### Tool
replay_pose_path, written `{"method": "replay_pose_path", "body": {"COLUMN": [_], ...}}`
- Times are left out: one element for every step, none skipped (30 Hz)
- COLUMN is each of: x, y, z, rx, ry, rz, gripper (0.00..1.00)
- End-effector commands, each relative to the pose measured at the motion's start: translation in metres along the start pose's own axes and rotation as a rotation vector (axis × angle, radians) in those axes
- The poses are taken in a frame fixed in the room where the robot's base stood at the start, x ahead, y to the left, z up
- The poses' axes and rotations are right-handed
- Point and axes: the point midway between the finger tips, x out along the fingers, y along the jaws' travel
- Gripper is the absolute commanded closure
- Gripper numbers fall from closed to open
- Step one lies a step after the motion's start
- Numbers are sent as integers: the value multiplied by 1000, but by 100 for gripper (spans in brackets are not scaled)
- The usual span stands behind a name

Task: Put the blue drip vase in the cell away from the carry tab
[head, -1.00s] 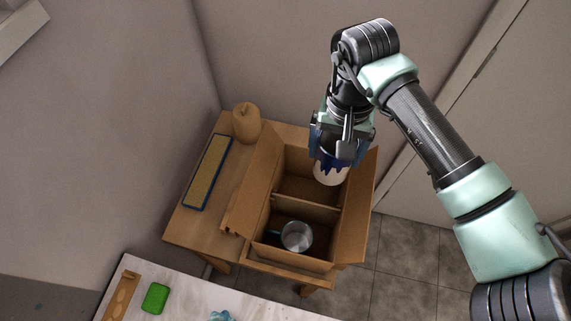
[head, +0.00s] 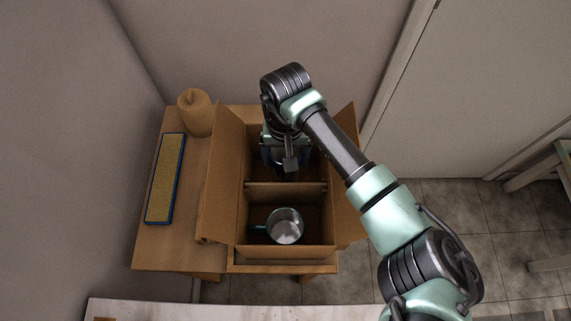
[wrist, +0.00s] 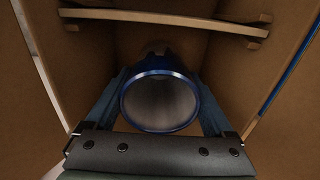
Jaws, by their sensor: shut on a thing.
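The blue drip vase (wrist: 159,103) shows in the wrist view as a round blue rim with a grey inside, mouth toward the camera. My gripper (wrist: 160,82) is shut on it, one finger on each side. In the head view my gripper (head: 286,158) is down in the far cell of the cardboard box (head: 222,185) and hides the vase. A divider (head: 286,185) separates this cell from the near one; it also crosses the top of the wrist view (wrist: 165,18). I cannot tell whether the vase touches the cell floor. I cannot clearly make out the carry tab.
The box's side flaps stand open, the right one (head: 349,205) near my arm. A blue-edged tan block (head: 165,180) and a tan lidded jar (head: 195,112) are on the wooden table (head: 175,248) to the left.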

Motion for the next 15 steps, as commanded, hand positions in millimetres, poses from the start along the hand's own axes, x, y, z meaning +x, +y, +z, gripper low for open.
{"method": "replay_pose_path", "body": {"x": [3, 5, 9, 13, 17, 24, 29, 32, 36, 38, 39, 39, 38, 38, 38], "y": [0, 0, 0, -1, -1, -1, -1, -1, 0, 0, 0, 0, 0, 0, 0], "z": [0, 0, 0, 1, 1, 1, 1, 0, 0, 0, 0, 0, 0, 0, 0], "rx": [0, 0, 1, 1, 1, 1, 1, 2, 2, 1, 0, 0, -1, -1, -1], "ry": [0, -1, -1, -2, -2, -2, -2, -2, -1, 0, 1, 2, 2, 2, 2], "rz": [-1, -1, 0, -1, -1, -2, -1, -2, -1, 0, 0, 1, 1, 1, 1], "gripper": [89, 89, 89, 89, 89, 89, 89, 89, 89, 89, 89, 89, 89, 89, 89]}}
